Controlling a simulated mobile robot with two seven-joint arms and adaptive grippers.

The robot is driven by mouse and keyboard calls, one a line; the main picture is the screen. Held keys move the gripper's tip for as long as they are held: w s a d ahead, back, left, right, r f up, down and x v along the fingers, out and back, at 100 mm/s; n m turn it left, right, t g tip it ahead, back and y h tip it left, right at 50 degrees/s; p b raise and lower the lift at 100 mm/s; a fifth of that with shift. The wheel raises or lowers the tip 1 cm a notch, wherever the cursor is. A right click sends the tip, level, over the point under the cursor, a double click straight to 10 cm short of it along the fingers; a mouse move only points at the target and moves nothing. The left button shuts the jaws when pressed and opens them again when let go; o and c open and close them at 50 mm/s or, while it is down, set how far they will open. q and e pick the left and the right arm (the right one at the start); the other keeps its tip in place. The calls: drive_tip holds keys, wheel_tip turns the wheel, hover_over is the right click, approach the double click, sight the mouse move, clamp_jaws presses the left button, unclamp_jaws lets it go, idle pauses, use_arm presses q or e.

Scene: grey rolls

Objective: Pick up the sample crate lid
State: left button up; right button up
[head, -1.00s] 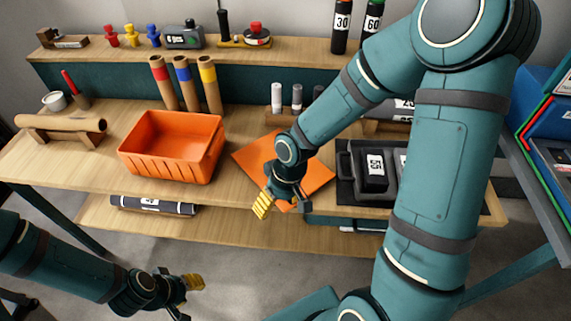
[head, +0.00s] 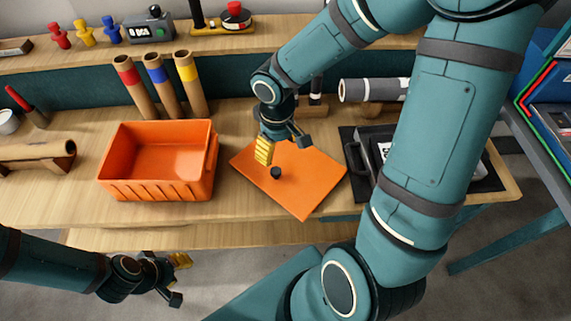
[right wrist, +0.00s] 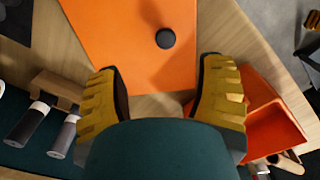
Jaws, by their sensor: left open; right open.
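The sample crate lid is a flat orange square (head: 300,190) lying on the wooden bench, with a small dark round knob (head: 275,172) on top. It also shows in the right wrist view (right wrist: 115,35), with its knob (right wrist: 165,38) beyond the fingertips. My right gripper (head: 268,148) has yellow fingers and is over the far-left part of the lid, beside the knob. It is open and empty, its two fingers wide apart in the right wrist view (right wrist: 158,85). My left gripper (head: 178,278) is low at the front left, away from the bench, and empty.
An open orange crate (head: 158,190) stands left of the lid. Cardboard tubes with coloured bands (head: 160,85) stand behind it. A black tray with dark cases (head: 350,160) lies right of the lid. A shelf (head: 100,55) runs along the back.

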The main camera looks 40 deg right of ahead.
sight(276, 171)
wheel_tip(276, 171, down, 6)
drive_tip(key=shift+r+b, duration=0.25)
drive_tip(key=shift+b, duration=0.5)
drive_tip(key=f, duration=0.1)
drive_tip(key=f+b, duration=0.1)
drive_tip(key=f, duration=0.1)
drive_tip(key=a+f+b, duration=0.1)
drive_tip(key=f, duration=0.1)
drive_tip(key=shift+w, duration=0.1)
clamp_jaws()
